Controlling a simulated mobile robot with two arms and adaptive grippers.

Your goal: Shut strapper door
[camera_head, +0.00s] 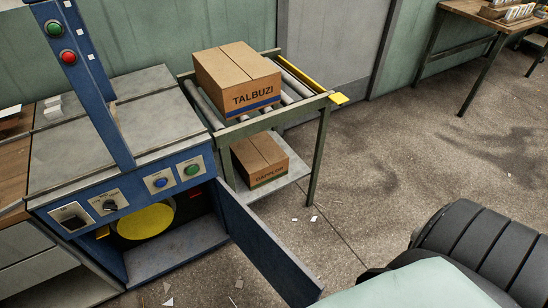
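The strapper (100,140) is a blue machine with a grey top at the left of the head view. Its blue door (265,252) stands open, swung out to the right and toward me from the right side of the lower opening. Inside the opening a yellow disc (146,221) and a bare grey floor show. The door's near end reaches close to my own body at the bottom of the picture. Neither of my grippers is visible in this view.
A roller stand (322,150) next to the strapper holds a cardboard box (232,78), with another box (260,162) on its lower shelf. The concrete floor to the right is mostly clear. A wooden table (485,12) stands at the back right. Paper scraps lie on the floor.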

